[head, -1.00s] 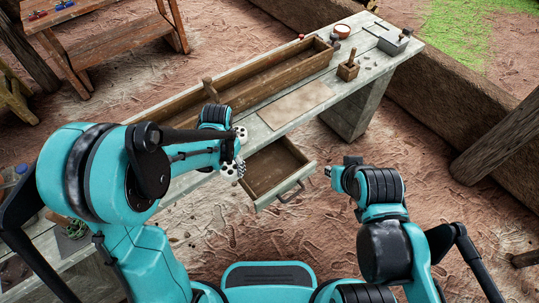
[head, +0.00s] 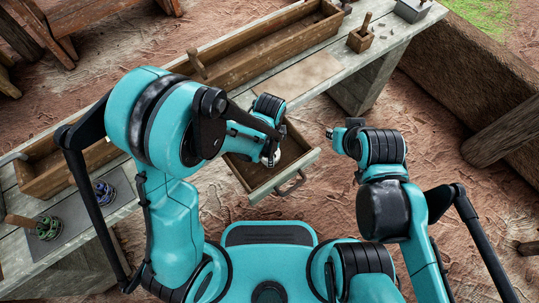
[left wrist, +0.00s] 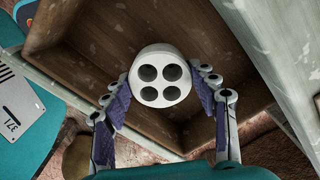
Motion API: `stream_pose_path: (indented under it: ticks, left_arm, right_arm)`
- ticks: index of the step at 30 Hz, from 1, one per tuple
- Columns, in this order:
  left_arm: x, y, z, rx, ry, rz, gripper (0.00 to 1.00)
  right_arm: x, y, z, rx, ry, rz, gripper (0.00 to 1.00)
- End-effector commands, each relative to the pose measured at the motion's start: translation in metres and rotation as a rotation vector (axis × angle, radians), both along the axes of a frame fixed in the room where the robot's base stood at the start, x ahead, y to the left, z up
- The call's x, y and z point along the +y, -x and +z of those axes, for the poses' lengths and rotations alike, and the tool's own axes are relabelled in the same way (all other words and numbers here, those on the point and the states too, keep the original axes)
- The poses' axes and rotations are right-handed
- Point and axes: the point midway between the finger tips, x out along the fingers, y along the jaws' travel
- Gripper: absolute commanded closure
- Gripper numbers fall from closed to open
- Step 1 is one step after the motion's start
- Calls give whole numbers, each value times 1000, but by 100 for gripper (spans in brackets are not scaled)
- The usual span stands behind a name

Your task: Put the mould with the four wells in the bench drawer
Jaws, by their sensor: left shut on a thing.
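The mould (left wrist: 161,76) is a white round block with four dark wells in its top face. It sits between the fingers of my left gripper (left wrist: 166,105), which is shut on it. In the head view my left gripper (head: 270,157) is over the open bench drawer (head: 294,171), and the arm hides most of the mould. In the left wrist view the drawer's brown inside (left wrist: 215,60) lies around and below the mould; I cannot tell whether the mould touches the floor. My right gripper (head: 333,134) is right of the drawer, its fingers too small to read.
The grey bench (head: 330,72) runs diagonally, with a long wooden trough (head: 240,65) along its back. A wooden box with a handle (head: 360,40) stands on it. A dark mat with small green and purple items (head: 75,228) lies at the left end.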

Motion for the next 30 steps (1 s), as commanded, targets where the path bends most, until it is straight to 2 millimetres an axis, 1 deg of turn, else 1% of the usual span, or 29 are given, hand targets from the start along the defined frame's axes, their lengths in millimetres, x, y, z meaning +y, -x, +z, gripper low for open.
stream_pose_path:
  ticks: [1, 4, 12, 16, 17, 18, 19, 27, 30]
  left_arm:
    - [0, 0, -12, 0, 0, 1, 78]
    - [0, 0, -26, 0, 0, 1, 78]
    - [0, 0, -26, 0, 0, 1, 78]
    - [0, 0, -30, 0, 0, 2, 78]
    - [0, 0, -29, 0, 0, 2, 34]
    - [0, 0, -29, 0, 0, 2, 23]
    - [0, 0, -28, 0, 0, 2, 21]
    - [0, 0, -28, 0, 0, 2, 21]
    - [0, 0, -24, 0, 0, 2, 21]
  right_arm:
    - [0, 0, -7, 0, 0, 0, 80]
    - [0, 0, -14, 0, 0, 0, 80]
    - [0, 0, -13, 0, 0, 0, 80]
    - [0, 0, -18, 0, 0, 0, 80]
    - [0, 0, -16, 0, 0, 0, 80]
    - [0, 0, -16, 0, 0, 0, 80]
    - [0, 0, -16, 0, 0, 0, 80]
    - [0, 0, -16, 0, 0, 0, 80]
    - [0, 0, -12, 0, 0, 0, 80]
